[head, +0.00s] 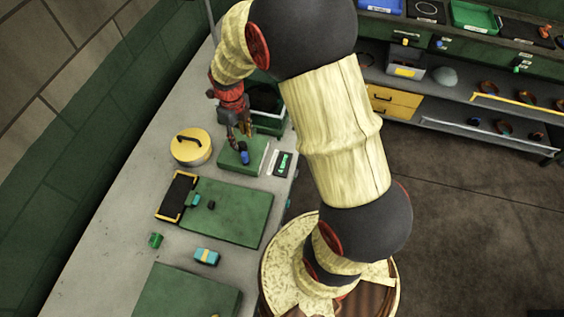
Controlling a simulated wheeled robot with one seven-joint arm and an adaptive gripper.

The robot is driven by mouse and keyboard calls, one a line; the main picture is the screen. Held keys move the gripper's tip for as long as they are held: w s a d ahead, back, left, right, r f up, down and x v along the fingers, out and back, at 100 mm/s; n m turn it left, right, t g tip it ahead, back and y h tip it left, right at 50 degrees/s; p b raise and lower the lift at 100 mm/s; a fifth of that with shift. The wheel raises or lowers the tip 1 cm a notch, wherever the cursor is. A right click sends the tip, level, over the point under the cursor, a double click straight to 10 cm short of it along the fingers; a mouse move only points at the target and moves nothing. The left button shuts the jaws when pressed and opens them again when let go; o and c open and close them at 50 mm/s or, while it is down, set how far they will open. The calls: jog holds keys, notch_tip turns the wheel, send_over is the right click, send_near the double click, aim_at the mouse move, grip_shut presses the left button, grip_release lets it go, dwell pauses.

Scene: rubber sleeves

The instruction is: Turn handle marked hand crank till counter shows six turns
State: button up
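A green block (230,163) on the grey bench carries a small upright part with a blue knob (245,157), which may be the hand crank; no marking on it is readable. My gripper (239,135) points down right above this knob, at the block's far side. Its fingers are small and dark here, and I cannot tell whether they touch or hold the handle. A small dark plate with a green-and-white face (283,163) lies right of the block. It may be the counter, but no number is legible.
A yellow round lidded pot (191,147) stands left of the block. A dark green bin (268,105) is behind it. Nearer are a green board (232,213), a green cylinder (156,240) and a blue-yellow block (206,257). Shelves (460,100) stand across the floor.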

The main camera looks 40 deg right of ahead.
aim_at(244, 154)
dwell(0.4)
jog(key=shift+s+f+b, duration=0.25)
jog(key=shift+f+b, duration=0.45)
jog(key=shift+f, duration=0.45)
jog(key=shift+f+n, duration=0.3)
jog(key=shift+n, duration=0.6)
jog(key=n, duration=0.1)
jog(key=f+n, duration=0.1)
jog(key=n, duration=0.1)
jog(key=shift+b, duration=0.3)
jog(key=n, duration=0.6)
jog(key=shift+w+f, duration=0.15)
jog(key=shift+w, duration=0.1)
jog(key=shift+f, duration=3.85)
jog(key=shift+c, duration=1.4)
grip_shut()
